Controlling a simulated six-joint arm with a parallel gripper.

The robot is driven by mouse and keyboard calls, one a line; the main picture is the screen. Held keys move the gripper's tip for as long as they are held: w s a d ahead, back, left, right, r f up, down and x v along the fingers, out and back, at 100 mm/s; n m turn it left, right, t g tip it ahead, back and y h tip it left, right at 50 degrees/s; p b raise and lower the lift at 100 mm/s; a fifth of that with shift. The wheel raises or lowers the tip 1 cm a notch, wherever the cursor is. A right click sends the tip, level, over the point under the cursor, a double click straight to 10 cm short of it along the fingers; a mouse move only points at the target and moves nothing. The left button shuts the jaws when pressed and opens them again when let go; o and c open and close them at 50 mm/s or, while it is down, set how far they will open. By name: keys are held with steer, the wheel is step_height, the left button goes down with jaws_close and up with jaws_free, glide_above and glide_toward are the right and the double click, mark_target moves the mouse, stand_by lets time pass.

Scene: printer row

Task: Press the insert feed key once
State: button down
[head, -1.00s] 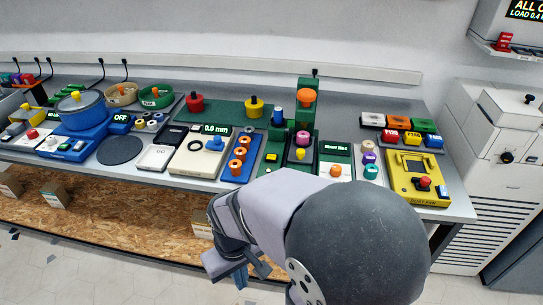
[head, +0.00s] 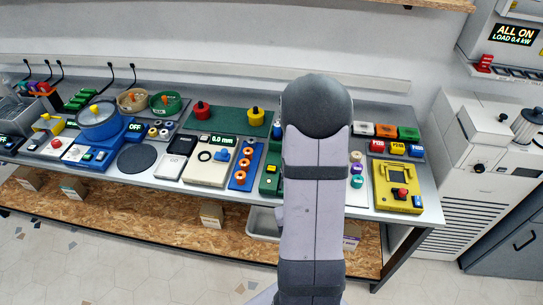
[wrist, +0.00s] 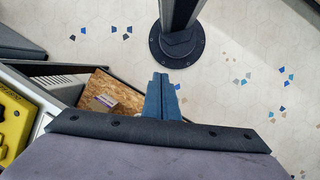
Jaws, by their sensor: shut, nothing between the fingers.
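My gripper (wrist: 161,98) shows in the wrist view as two blue fingers held together, with nothing between them. It points down over open floor beside the table's front edge. In the head view my raised arm hides the gripper's fingers or they are out of the picture. No key label can be read as insert feed. A green station (head: 269,181) with a small yellow key (head: 272,167) shows just left of my arm, and the rest of that station is hidden behind the arm. My gripper is well away from the keys.
The table (head: 130,181) is crowded with devices. A caliper unit (head: 208,160) and a blue holder with orange rings (head: 245,164) stand left of my arm. A yellow pendant box (head: 397,187) stands right of it. A wooden shelf (head: 110,203) lies below. The floor in front is clear.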

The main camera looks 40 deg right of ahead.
steer(key=w+d+n+t+h, duration=0.1)
steer(key=w+d+n+t, duration=0.1)
steer(key=w+d, duration=0.3)
steer(key=w+d+n+t+h+p, duration=0.1)
steer(key=w+d+n, duration=0.1)
steer(key=w+d, duration=0.3)
steer(key=w+d+n+t+h+p, duration=0.1)
steer(key=w+d+n+t, duration=0.1)
steer(key=w+d, duration=0.3)
steer(key=shift+w+d+f+t+h, duration=0.3)
steer(key=shift+d+f, duration=0.1)
steer(key=w+d+r+n+t, duration=0.1)
steer(key=w+r+n+t, duration=0.25)
steer(key=w, duration=0.65)
step_height(320, 180, up, 5)
steer(key=n+t+y, duration=0.3)
steer(key=n+t, duration=0.1)
glide_above(273, 170)
steer(key=shift+s+f+m, duration=0.1)
steer(key=shift+m, duration=0.15)
steer(key=shift+f, duration=0.15)
step_height(273, 170, down, 6)
steer(key=b, duration=0.6)
steer(key=shift+f+b, duration=0.15)
steer(key=shift+b, duration=0.15)
steer(key=shift+f+b, duration=0.8)
steer(key=shift+f, duration=0.3)
steer(key=shift+f, duration=0.15)
